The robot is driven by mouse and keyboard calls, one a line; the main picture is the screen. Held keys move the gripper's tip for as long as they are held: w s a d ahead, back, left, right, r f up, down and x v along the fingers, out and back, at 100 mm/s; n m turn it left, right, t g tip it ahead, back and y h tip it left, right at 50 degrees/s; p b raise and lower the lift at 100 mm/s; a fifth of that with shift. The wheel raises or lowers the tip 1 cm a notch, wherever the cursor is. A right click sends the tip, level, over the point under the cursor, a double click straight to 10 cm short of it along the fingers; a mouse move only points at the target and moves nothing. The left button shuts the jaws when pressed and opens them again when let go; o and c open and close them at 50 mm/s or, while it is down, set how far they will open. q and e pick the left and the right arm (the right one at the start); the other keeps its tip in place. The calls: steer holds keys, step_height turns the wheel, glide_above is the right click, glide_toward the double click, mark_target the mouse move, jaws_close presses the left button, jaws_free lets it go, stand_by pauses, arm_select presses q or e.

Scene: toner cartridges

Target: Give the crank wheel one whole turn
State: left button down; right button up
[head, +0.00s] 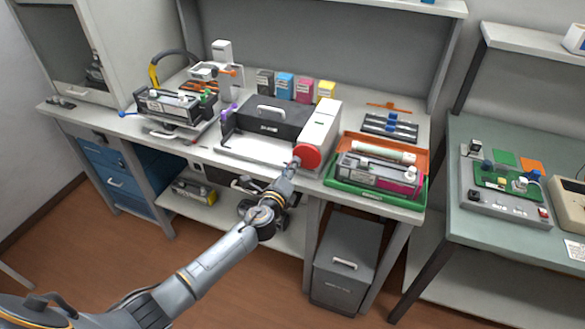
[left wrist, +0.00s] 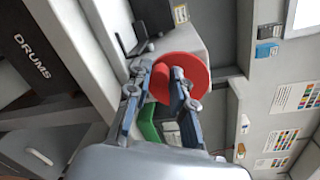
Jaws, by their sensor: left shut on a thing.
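The crank wheel (head: 308,156) is a red disc on the front right of the white and dark bench machine (head: 321,122). It also shows in the left wrist view (left wrist: 200,66). My left gripper (head: 294,164) reaches up to the wheel's left side from below. In the left wrist view the left gripper (left wrist: 159,74) has one finger across the red face and the other by its edge. It is shut on the crank wheel; the exact gripped spot is partly hidden by the fingers. My right gripper does not show.
A green tray (head: 338,185) with a cartridge and an orange tray (head: 422,158) stand close right of the wheel. Colored toner boxes (head: 284,87) stand behind the machine. Another cartridge unit (head: 172,108) sits at left. A grey bin (head: 346,268) stands below the bench.

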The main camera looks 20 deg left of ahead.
arm_select(q)
steer(key=shift+a+r+m, duration=0.1)
steer(key=shift+r+m, duration=0.2)
steer(key=shift+m, duration=0.7)
steer(key=c, duration=1.1)
jaws_free()
steer(key=shift+c, duration=0.2)
steer(key=s+r, duration=0.1)
steer(key=s, duration=1.1)
steer(key=shift+d, duration=0.25)
